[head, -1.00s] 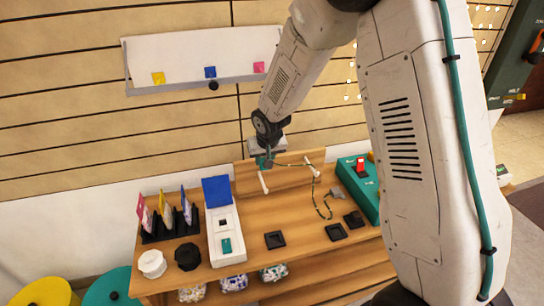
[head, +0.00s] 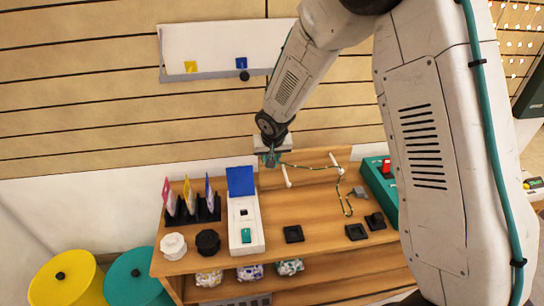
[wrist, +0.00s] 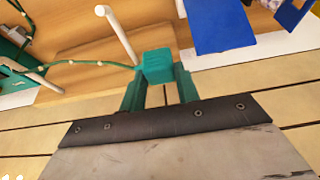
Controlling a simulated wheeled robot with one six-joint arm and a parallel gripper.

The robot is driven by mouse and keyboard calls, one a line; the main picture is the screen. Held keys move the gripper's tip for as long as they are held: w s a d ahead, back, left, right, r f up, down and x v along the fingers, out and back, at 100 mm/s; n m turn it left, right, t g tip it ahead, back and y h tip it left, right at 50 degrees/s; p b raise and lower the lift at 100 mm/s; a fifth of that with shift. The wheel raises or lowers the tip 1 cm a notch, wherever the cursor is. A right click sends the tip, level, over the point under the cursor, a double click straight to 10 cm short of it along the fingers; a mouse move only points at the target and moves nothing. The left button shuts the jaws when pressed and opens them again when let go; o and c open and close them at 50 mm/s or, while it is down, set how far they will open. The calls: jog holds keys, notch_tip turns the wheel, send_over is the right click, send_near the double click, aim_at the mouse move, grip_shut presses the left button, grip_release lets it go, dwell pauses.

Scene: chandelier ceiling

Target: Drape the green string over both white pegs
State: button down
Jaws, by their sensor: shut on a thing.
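The green string (head: 312,167) has pale beads and runs right from my gripper (head: 271,160) past both white pegs, then hangs down to the bench. My gripper is shut on the teal block (wrist: 157,66) at the string's end, left of the left white peg (head: 286,176). In the wrist view the string crosses near the base of that peg (wrist: 118,36). I cannot tell whether it rests on it. At the right white peg (head: 335,160), the string bends downward and seems to lie over it. The pegs stick out from a wooden backboard (head: 310,163).
A white box with a raised blue lid (head: 241,182) and a black rack of coloured cards (head: 194,212) stand left. A teal case (head: 380,185) stands right. Black square pieces (head: 293,234) lie in front. A slatted wall is close behind my gripper.

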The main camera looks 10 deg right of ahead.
jog(key=s+a+f, duration=0.3)
jog(key=s+f, duration=0.1)
jog(key=f, duration=0.3)
jog(key=shift+a+f, duration=0.15)
jog(key=shift+f, duration=0.1)
dwell(0.3)
dwell(0.8)
